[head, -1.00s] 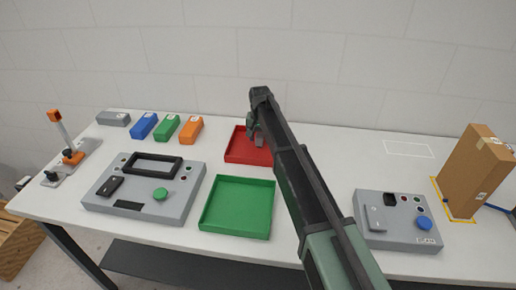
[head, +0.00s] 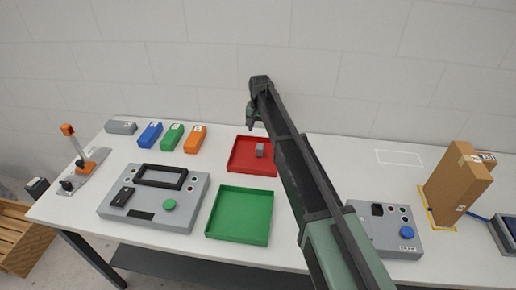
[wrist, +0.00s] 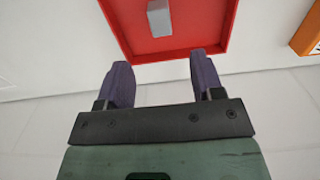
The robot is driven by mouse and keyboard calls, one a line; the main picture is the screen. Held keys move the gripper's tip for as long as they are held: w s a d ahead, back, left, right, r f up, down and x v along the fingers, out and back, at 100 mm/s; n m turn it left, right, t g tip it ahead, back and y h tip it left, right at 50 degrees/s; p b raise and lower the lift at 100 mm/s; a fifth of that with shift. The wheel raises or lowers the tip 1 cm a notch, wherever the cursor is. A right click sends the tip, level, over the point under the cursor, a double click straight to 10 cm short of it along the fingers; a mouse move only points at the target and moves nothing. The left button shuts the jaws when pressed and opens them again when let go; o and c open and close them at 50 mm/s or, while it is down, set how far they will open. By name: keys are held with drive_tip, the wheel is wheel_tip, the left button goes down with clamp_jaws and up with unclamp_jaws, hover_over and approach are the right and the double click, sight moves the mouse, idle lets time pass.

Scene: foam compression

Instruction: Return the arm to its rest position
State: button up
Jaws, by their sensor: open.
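My gripper (head: 254,115) is raised above the back of the table, at the far edge of the red tray. In the wrist view its two fingers (wrist: 160,82) are apart with nothing between them. A small grey block (head: 260,150) lies in the red tray (head: 240,167), and it also shows in the wrist view (wrist: 160,18), ahead of the fingers and apart from them. My arm stretches from the bottom of the head view up to the tray and hides part of the table.
A green tray (head: 240,215) lies in front of the red one. A grey panel with a screen (head: 150,200) is on the left, and another with a blue button (head: 390,235) on the right. Blue (head: 150,135), green (head: 171,137) and orange (head: 195,138) blocks stand at back left. A cardboard box (head: 458,185) stands right.

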drive_tip(key=shift+f, duration=0.1)
idle(0.4)
drive_tip(key=s+d, duration=0.7)
drive_tip(key=s, duration=0.4)
drive_tip(key=s+d, duration=0.8)
drive_tip(key=s, duration=0.4)
drive_tip(key=s+d, duration=0.8)
drive_tip(key=s, duration=0.4)
drive_tip(key=shift+s+d+n, duration=0.2)
drive_tip(key=shift+d+n, duration=0.05)
drive_tip(key=shift+n, duration=0.15)
